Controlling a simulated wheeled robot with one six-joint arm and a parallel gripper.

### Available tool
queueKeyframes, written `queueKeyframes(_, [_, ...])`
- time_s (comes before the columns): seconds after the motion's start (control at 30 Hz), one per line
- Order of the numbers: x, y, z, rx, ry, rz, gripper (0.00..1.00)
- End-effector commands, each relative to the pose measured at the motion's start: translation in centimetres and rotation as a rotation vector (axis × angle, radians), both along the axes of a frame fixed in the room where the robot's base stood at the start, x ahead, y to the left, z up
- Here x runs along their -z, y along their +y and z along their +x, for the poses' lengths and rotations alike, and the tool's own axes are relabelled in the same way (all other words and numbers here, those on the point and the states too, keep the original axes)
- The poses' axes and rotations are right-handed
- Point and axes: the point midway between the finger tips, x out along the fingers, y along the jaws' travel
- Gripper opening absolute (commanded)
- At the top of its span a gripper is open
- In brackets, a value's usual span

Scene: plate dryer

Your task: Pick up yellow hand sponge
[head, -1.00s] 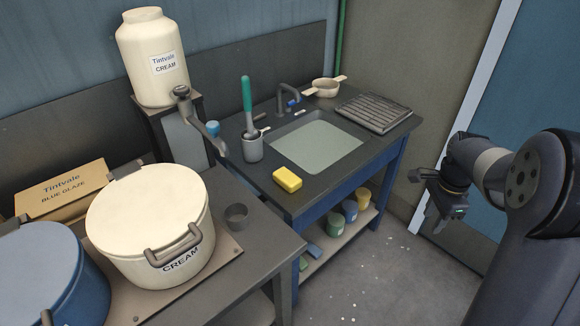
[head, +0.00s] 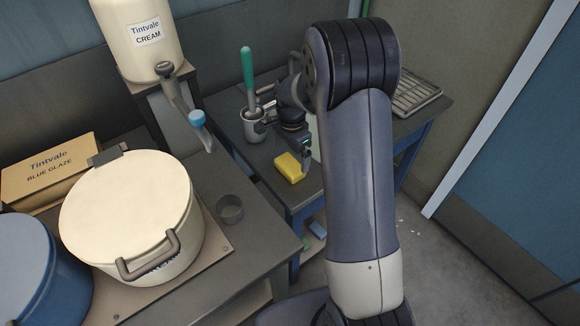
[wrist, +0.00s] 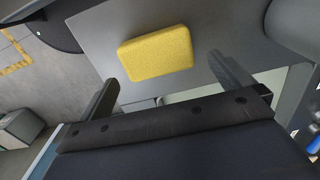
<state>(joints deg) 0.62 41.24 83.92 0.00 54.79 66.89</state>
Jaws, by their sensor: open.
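The yellow hand sponge (head: 289,167) lies on the dark counter near its front left corner, beside the sink. In the wrist view the sponge (wrist: 156,53) lies flat, ahead of and roughly between the two finger tips. My gripper (wrist: 168,75) is open and empty, its fingers pointing toward the sponge and apart from it. In the head view my gripper (head: 284,143) is just above and behind the sponge, partly hidden by my own arm. My arm also covers most of the sink.
A grey cup (head: 256,127) with a green-handled tool stands close behind the sponge, near my gripper. A drying rack (head: 416,92) lies at the counter's right.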

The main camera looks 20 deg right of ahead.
Motion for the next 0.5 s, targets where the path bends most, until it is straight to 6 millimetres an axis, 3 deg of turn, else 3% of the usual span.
queueKeyframes(0.3, [4.2,0.5,-0.5,-0.001,0.004,0.000,1.00])
queueKeyframes(0.5, [4.8,0.5,-0.4,0.000,0.000,0.000,1.00])
